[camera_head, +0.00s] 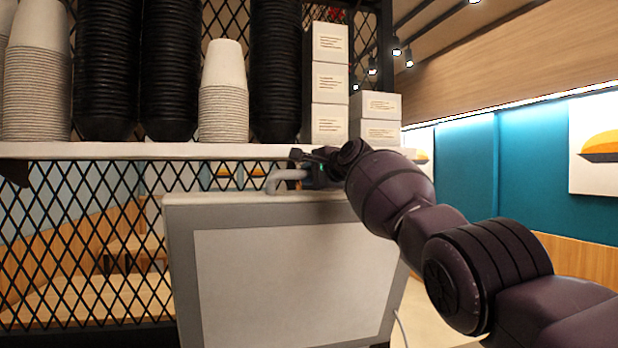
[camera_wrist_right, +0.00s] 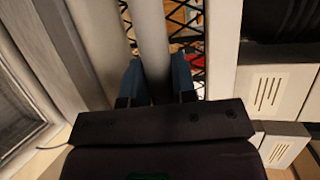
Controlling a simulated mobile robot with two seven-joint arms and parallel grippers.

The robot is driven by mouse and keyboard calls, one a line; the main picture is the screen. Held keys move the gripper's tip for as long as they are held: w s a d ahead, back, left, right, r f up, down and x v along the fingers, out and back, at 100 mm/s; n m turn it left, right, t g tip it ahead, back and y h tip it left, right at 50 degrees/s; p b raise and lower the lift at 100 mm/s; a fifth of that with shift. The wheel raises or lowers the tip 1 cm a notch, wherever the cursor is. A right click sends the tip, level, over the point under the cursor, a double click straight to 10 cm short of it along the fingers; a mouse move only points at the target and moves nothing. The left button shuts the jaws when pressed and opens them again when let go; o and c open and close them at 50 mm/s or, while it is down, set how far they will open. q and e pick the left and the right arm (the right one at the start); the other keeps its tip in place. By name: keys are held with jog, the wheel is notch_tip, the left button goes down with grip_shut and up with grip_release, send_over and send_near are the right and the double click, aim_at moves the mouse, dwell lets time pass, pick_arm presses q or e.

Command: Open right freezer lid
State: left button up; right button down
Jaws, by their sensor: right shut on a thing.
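The right freezer lid (camera_head: 182,262) stands raised and nearly upright in the head view, its underside with a paler inner panel facing me. Its pale handle (camera_head: 275,182) sticks up at the top edge. My right gripper (camera_head: 300,168) reaches the handle from the right. In the right wrist view the handle (camera_wrist_right: 151,38) runs as a bar between the two blue fingers of my right gripper (camera_wrist_right: 157,75), which is shut on it. The lid's edge (camera_wrist_right: 88,45) shows left of the handle there. The freezer body and my left gripper are out of view.
A white shelf (camera_head: 120,151) runs just above the lid, close to my right gripper. It bears black bowl stacks (camera_head: 170,70), white cup stacks (camera_head: 223,95) and white boxes (camera_head: 329,85). A black mesh (camera_head: 80,230) stands behind. The right side is open beyond my arm.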

jog(key=shift+f, duration=0.15)
jog(key=c, duration=0.9)
grip_release()
jog(key=shift+c, duration=0.2)
jog(key=shift+s+d+r+p, duration=0.1)
jog(key=shift+r+p, duration=0.25)
jog(key=shift+p, duration=0.05)
jog(key=p+v, duration=0.3)
jog(key=v, duration=0.7)
jog(key=shift+s, duration=0.2)
